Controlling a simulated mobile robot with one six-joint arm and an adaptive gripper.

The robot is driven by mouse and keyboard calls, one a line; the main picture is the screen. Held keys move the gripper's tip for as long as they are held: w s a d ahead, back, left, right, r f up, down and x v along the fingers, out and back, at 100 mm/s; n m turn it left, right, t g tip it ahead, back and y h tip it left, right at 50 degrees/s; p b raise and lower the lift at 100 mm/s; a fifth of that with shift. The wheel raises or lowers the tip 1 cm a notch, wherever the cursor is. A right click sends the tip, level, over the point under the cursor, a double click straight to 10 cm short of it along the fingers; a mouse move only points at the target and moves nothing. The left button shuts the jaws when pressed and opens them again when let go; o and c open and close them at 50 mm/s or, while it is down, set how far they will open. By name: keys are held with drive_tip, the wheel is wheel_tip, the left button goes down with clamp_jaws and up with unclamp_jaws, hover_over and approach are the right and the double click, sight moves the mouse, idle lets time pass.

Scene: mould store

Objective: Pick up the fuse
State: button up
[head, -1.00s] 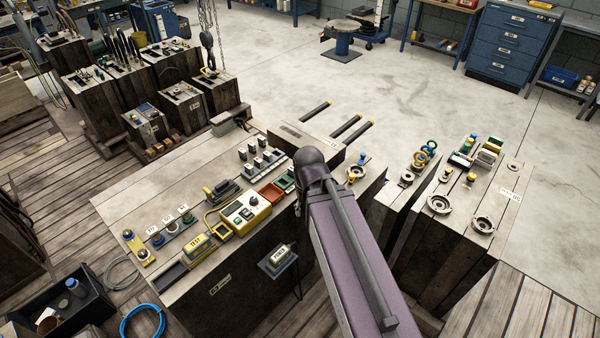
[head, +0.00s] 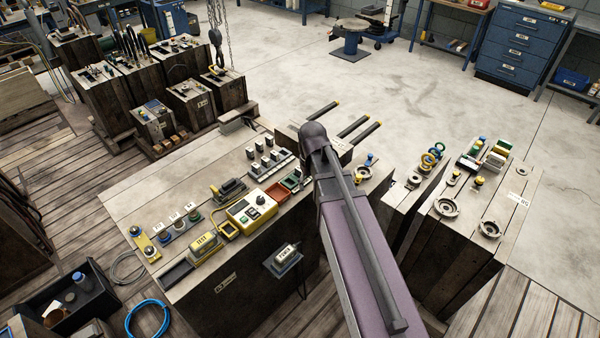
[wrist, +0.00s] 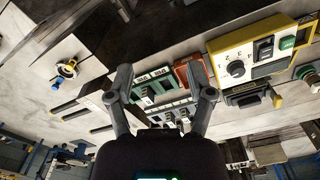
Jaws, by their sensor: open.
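My gripper (wrist: 163,92) is open and empty in the wrist view, its two fingers spread over a green tray (wrist: 154,76) and a row of pale-and-dark blocks. In the head view my arm hides the gripper. I cannot tell for sure which piece is the fuse; small parts in the green tray and the upright blocks (head: 266,160) are too small to make out. A red tray (head: 277,192) lies beside the green one, and it also shows in the wrist view (wrist: 188,74).
A yellow tester (head: 250,208) stands next to the trays; it also shows in the wrist view (wrist: 260,48). A yellow TEST box (head: 205,243) and several knobs lie left along the bench. Fork-like bars (head: 352,127) jut out behind. Ring parts (head: 447,207) are on the right block.

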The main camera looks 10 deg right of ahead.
sight(298, 168)
drive_tip(key=w+n, duration=0.4)
drive_tip(key=w, duration=1.5)
drive_tip(key=shift+w+r+n+p, duration=0.25)
drive_tip(key=shift+r+n+p, duration=0.05)
drive_tip(key=shift+r+p, duration=0.15)
drive_tip(key=shift+a, duration=0.1)
wheel_tip(298, 168, down, 9)
drive_tip(key=b, duration=0.8)
drive_tip(key=shift+r+b, duration=0.2)
drive_tip(key=shift+b, duration=0.15)
drive_tip(key=shift+f, duration=0.1)
drive_tip(key=shift+s+d+f+b, duration=0.1)
drive_tip(key=shift+d+f+b, duration=0.05)
drive_tip(key=shift+f+b, duration=1.15)
drive_tip(key=shift+d+f+b, duration=0.1)
drive_tip(key=shift+f+b, duration=1.1)
drive_tip(key=shift+b, duration=0.1)
clamp_jaws()
